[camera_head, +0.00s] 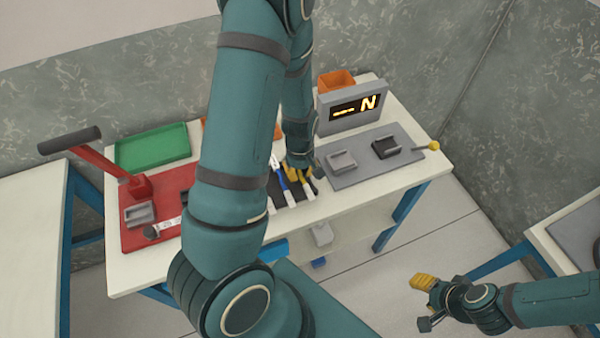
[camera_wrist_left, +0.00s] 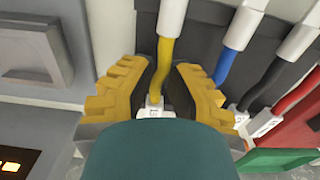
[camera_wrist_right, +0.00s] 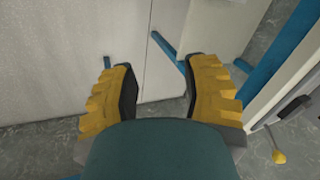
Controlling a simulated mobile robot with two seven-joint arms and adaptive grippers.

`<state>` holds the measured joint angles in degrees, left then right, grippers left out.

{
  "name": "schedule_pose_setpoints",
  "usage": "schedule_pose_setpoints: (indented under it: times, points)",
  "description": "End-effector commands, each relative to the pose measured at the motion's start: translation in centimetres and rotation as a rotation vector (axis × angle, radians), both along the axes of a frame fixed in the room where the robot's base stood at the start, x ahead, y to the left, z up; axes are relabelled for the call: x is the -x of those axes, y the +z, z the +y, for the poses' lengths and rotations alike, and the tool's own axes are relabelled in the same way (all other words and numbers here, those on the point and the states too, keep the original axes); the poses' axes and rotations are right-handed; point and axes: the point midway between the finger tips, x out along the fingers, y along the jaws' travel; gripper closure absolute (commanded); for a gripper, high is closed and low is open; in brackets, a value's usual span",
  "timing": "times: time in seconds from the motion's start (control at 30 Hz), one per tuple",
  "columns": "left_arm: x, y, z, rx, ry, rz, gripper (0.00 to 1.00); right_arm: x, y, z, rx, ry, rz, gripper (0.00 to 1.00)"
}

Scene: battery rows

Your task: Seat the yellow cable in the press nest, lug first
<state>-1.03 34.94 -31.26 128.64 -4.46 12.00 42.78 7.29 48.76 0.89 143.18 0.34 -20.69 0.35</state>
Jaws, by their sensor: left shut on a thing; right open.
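The yellow cable (camera_wrist_left: 165,62) shows in the left wrist view, with a white sleeve (camera_wrist_left: 172,18) at one end and a small pale end piece (camera_wrist_left: 155,106) at the other. My left gripper (camera_head: 298,172) is shut on it at the dark cable rack; it also shows in the left wrist view (camera_wrist_left: 163,75). Whether the cable rests on the rack I cannot tell. The red press (camera_head: 140,188) with its raised lever stands at the table's left, a grey nest (camera_head: 140,214) at its front. My right gripper (camera_head: 424,284) is open and empty, off the table; its fingers show in the right wrist view (camera_wrist_right: 160,80).
Blue (camera_wrist_left: 238,30), black (camera_wrist_left: 285,68) and red (camera_wrist_left: 298,92) cables lie close beside the yellow one. A grey plate (camera_head: 350,177) with two blocks and a display (camera_head: 352,108) stand right. A green tray (camera_head: 152,146) is behind the press. My left arm hides the table's middle.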

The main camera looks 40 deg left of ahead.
Motion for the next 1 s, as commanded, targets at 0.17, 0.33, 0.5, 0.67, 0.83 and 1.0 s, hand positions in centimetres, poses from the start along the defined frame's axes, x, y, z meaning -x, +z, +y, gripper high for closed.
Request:
schedule_pose_setpoints:
  times: [0.17, 0.33, 0.5, 0.67, 0.83, 1.0]
  points:
    - [0.1, -0.1, 0.0, 0.0, 0.0, 0.002, 1.0, 0.0, 0.0, 0.0, 0.0, 0.0, 0.0, 0.53]
    - [0.0, 1.3, -0.1, 0.0, -0.002, 0.0, 1.0, -0.1, 0.4, 0.0, 0.0, -0.002, -0.002, 0.53]
    - [-0.1, 4.6, -0.1, 0.0, -0.002, -0.003, 1.0, -0.4, 1.5, -0.1, 0.002, -0.008, -0.009, 0.53]
    - [0.0, 7.6, -0.1, 0.0, -0.002, -0.002, 1.0, -0.8, 2.4, -0.1, 0.004, -0.013, -0.017, 0.53]
    - [0.0, 9.5, -0.1, 0.0, -0.001, -0.001, 1.0, -1.0, 3.0, -0.2, 0.005, -0.017, -0.022, 0.53]
    - [0.0, 10.0, -0.1, 0.0, -0.002, 0.001, 1.0, -1.0, 3.1, -0.2, 0.005, -0.019, -0.023, 0.53]
